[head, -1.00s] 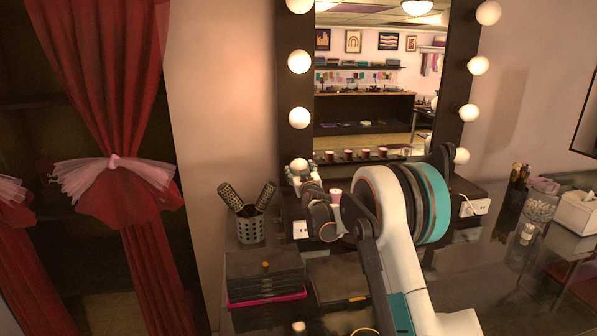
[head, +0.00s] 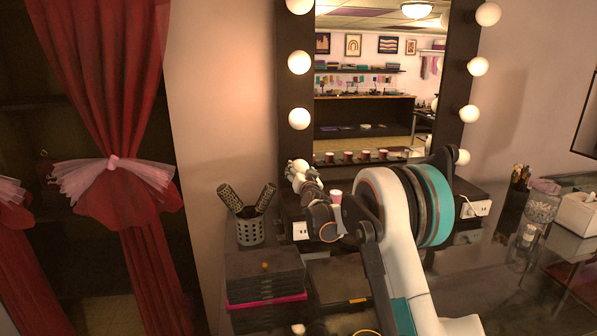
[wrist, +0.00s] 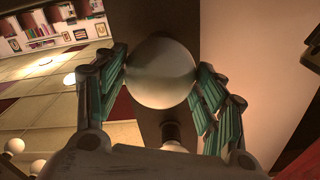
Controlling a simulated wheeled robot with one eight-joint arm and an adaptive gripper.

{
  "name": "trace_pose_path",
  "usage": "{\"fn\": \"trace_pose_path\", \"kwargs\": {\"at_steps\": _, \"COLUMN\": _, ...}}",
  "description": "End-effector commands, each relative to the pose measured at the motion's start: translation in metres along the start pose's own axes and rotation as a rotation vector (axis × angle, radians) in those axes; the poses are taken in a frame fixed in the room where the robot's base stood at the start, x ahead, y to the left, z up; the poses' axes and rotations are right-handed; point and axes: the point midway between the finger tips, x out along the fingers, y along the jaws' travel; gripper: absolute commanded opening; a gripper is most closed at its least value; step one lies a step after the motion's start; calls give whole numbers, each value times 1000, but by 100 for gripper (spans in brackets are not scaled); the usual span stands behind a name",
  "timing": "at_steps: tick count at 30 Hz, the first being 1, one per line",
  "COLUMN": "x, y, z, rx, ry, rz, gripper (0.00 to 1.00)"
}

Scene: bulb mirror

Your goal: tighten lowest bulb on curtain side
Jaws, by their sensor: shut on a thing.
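The lowest bulb on the curtain side (head: 300,165) is a round white bulb at the bottom left of the mirror frame (head: 297,141). It looks duller than the glowing bulbs above it. In the wrist view the bulb (wrist: 160,72) sits between the teal-padded fingers. My gripper (wrist: 158,85) is shut on it, with a finger against each side. In the head view my gripper (head: 303,178) reaches up to the bulb from below and partly covers it. The bulb's base and socket are hidden.
Red curtains (head: 110,120) hang at the left. A holder with brushes (head: 250,229) and stacked dark boxes (head: 264,275) stand left of my arm. Several small cups (head: 347,156) line the mirror's lower edge. A glass jar (head: 541,207) and tissue box (head: 579,212) stand at the right.

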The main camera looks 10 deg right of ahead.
Motion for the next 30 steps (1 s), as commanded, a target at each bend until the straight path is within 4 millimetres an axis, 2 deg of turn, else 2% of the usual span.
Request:
{"fn": "trace_pose_path", "kwargs": {"at_steps": 4, "x": 0, "y": 0, "z": 0, "rx": 47, "ry": 0, "rz": 0, "gripper": 41}}
{"fn": "trace_pose_path", "kwargs": {"at_steps": 12, "x": 0, "y": 0, "z": 0, "rx": 409, "ry": 1, "rz": 0, "gripper": 41}}
{"fn": "trace_pose_path", "kwargs": {"at_steps": 23, "x": 0, "y": 0, "z": 0, "rx": 471, "ry": 0, "rz": 0, "gripper": 41}}
{"fn": "trace_pose_path", "kwargs": {"at_steps": 30, "x": 1, "y": 0, "z": 1, "rx": 811, "ry": 0, "rz": 0, "gripper": 41}}
